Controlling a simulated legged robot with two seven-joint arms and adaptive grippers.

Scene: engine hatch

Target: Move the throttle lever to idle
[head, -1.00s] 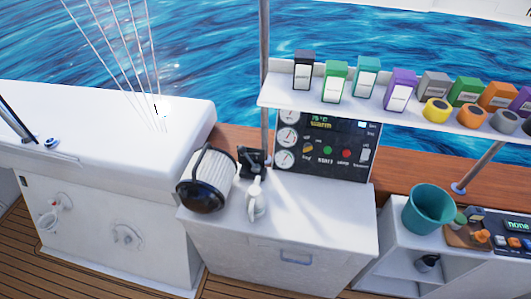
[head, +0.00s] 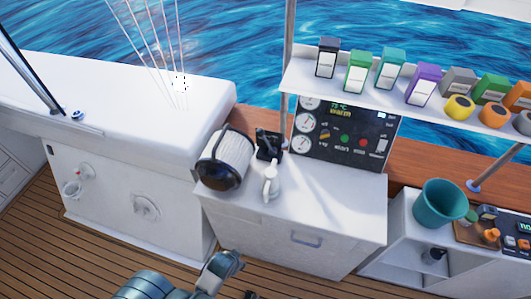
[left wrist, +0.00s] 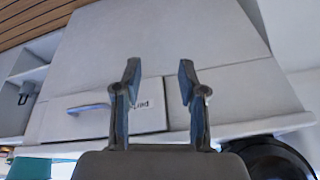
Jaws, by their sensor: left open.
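The throttle control (head: 268,145) is a black box with a dark lever on the white counter, between the white cylinder and the gauge panel. Its lever is small and dark, so its exact setting cannot be told. My left gripper (head: 232,262) is low in the head view, in front of the cabinet and apart from the throttle. In the left wrist view my left gripper (left wrist: 158,80) is open and empty, with its fingers before the cabinet front. The throttle is not identifiable in the wrist view. My right gripper is not in view.
The counter holds a white ribbed cylinder with black ends (head: 226,158) and a white bottle (head: 271,182). The engine panel (head: 345,135) stands behind, under a shelf (head: 390,92) of coloured boxes. A teal bucket (head: 440,203) is at right. The cabinet has a handle (head: 306,239).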

